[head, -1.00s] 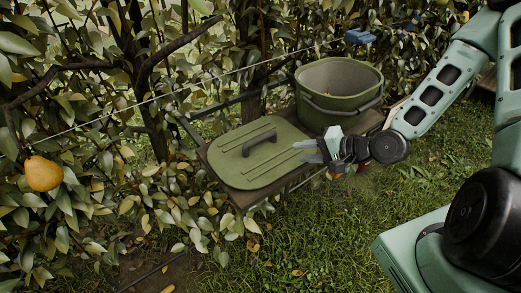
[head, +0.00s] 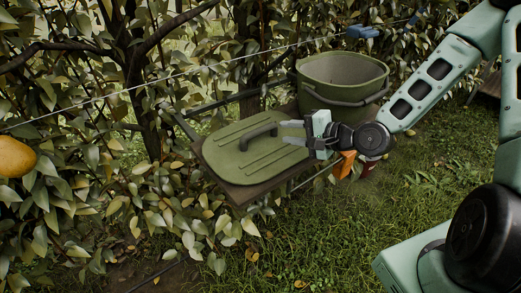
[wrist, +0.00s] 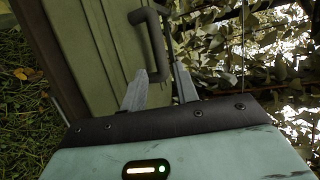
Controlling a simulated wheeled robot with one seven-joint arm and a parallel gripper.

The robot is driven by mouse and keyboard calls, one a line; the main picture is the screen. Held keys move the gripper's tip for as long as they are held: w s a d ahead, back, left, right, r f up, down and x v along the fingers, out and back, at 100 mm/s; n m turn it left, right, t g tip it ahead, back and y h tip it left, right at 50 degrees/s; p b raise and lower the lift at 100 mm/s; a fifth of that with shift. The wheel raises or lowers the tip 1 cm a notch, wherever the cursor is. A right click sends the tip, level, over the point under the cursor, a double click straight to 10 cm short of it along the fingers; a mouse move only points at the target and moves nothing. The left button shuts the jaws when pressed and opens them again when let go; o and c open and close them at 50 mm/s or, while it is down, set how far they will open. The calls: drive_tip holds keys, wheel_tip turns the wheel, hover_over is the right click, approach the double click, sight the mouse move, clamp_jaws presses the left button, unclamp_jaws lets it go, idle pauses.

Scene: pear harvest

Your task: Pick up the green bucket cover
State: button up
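The green bucket cover (head: 228,158) lies flat on a wooden board, with its dark bar handle (head: 258,136) on top. In the wrist view the cover (wrist: 95,50) and the handle (wrist: 151,42) are ahead of my gripper. My gripper (head: 285,132) is open and empty, just right of the handle's near end in the head view. In the wrist view my gripper's two fingers (wrist: 160,88) are apart, with the handle's near end showing between them. I cannot tell whether they touch it.
The green bucket (head: 343,92) stands open on the board (head: 245,194) behind my gripper. A pear (head: 14,157) hangs at the left. Leafy branches and a wire run behind the board. Grass (head: 320,245) in front is clear.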

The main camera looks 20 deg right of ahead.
sight(262, 132)
drive_tip(key=x, duration=0.4)
drive_tip(key=shift+w+a+f, duration=0.1)
drive_tip(key=shift+w+a, duration=0.15)
drive_tip(key=shift+w, duration=0.1)
drive_tip(key=shift+s+a+x, duration=0.1)
drive_tip(key=shift+a+x, duration=0.05)
drive_tip(key=shift+x, duration=1.2)
drive_tip(key=shift+s+a+x, duration=0.15)
drive_tip(key=shift+x, duration=1.15)
drive_tip(key=shift+c, duration=0.3)
clamp_jaws()
